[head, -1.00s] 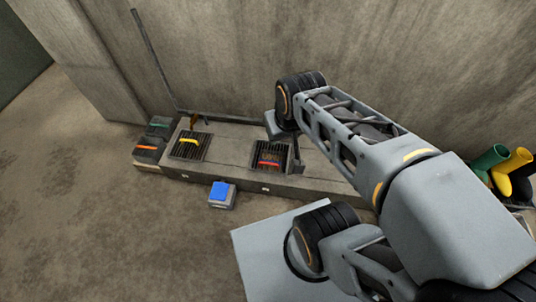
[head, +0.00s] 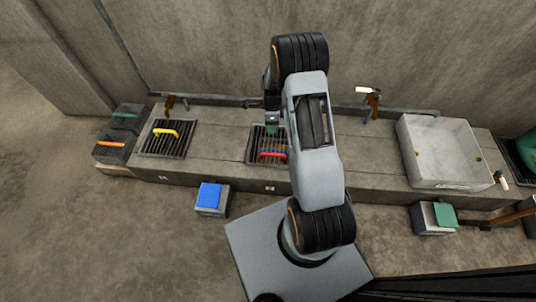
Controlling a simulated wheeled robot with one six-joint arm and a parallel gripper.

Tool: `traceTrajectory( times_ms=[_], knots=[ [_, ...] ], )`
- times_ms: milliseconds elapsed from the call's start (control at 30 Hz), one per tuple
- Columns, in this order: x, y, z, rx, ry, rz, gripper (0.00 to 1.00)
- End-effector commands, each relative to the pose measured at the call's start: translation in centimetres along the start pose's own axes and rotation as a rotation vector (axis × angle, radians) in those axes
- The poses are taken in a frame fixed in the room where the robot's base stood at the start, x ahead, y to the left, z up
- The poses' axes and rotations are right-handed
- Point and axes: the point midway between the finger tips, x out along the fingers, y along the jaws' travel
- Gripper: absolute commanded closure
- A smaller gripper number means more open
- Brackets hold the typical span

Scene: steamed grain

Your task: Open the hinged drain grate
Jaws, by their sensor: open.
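A second slatted grate (head: 181,148) with a yellow handle (head: 166,132) lies flat further left. My gripper (head: 271,128) is small in view at the back edge of the middle grate. It is open, apparently empty and apart from the handle. Its fingertips are hard to make out, and I cannot tell its height above the slats.
A pale basin (head: 440,152) stands on the ledge at right. Taps and a pipe run along the wall behind. Dark boxes (head: 120,133) sit at the left end. A blue-topped box (head: 209,196) and a green-lidded box (head: 433,217) stand on the floor in front.

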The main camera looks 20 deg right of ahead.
Motion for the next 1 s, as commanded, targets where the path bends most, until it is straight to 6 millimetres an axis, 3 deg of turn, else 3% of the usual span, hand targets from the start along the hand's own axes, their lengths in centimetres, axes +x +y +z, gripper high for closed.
traceTrajectory(
  times_ms=[33,100,367,800,1000],
  knots=[
    [2.1,-0.4,-0.3,0.04,0.0,0.011,0.54],
    [3.3,-0.7,-0.6,0.082,0.0,0.019,0.54],
    [7.0,-0.9,-1.0,0.132,0.0,0.031,0.54],
    [15.2,-0.6,-0.9,0.126,0.001,0.03,0.54],
    [17.3,-0.5,-0.8,0.125,0.001,0.029,0.54]
  ],
)
